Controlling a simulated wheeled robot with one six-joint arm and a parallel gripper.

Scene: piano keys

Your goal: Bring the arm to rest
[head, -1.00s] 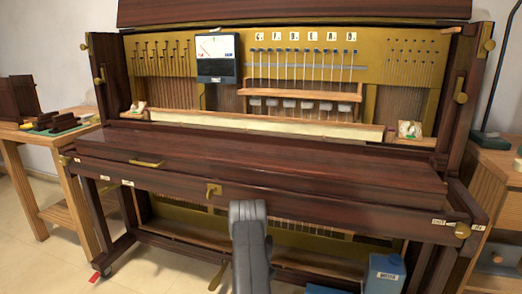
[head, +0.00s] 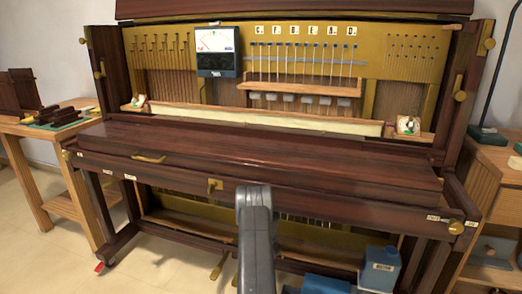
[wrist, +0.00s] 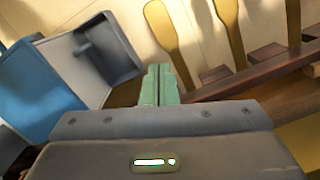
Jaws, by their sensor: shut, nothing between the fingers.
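My gripper (wrist: 160,85) shows in the wrist view with its two green fingers together and nothing between them. It points down toward the floor near the foot of the piano, with brass pedals (wrist: 165,40) beyond the fingertips. In the head view my grey arm rises in front of the piano (head: 330,180), below its closed lid. The gripper itself does not show in the head view.
A blue container (head: 380,270) stands at the piano's lower right. In the wrist view, a blue object (wrist: 35,95) and a grey tray (wrist: 95,60) lie left of the fingers. A wooden bench (head: 50,170) is at left, a cabinet (head: 490,185) at right.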

